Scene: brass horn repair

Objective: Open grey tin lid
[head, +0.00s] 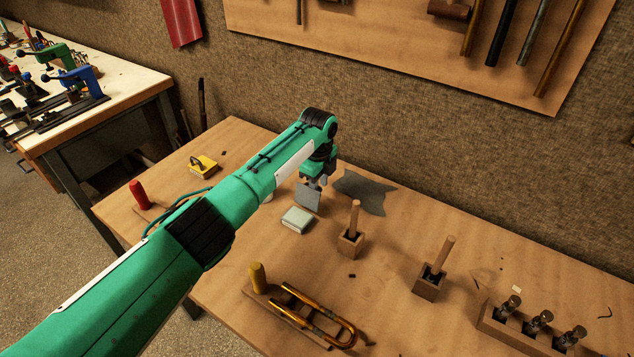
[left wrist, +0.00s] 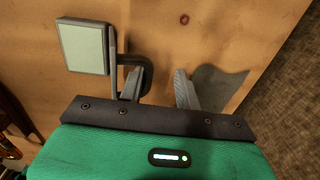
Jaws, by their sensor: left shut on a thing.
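The grey tin (head: 297,220) is a small pale box on the workbench. Its lid (head: 307,197) stands up at a steep angle along the tin's far edge. In the left wrist view the tin (left wrist: 84,46) shows its pale top side, and the lid (left wrist: 113,66) is seen nearly edge-on. A dark curved handle (left wrist: 142,62) sticks out from the lid toward my fingers. My left gripper (head: 314,183) is at the lid, shut on it by the handle. The wrist view (left wrist: 160,92) shows the fingers around that side, but the exact contact is unclear.
A grey flat sheet (head: 366,193) lies behind my gripper. Wooden blocks with upright handles (head: 351,242) (head: 430,281) stand to the right. A brass U-shaped tube (head: 322,322) lies in front. A yellow block (head: 203,166) and red cylinder (head: 139,195) are at the left.

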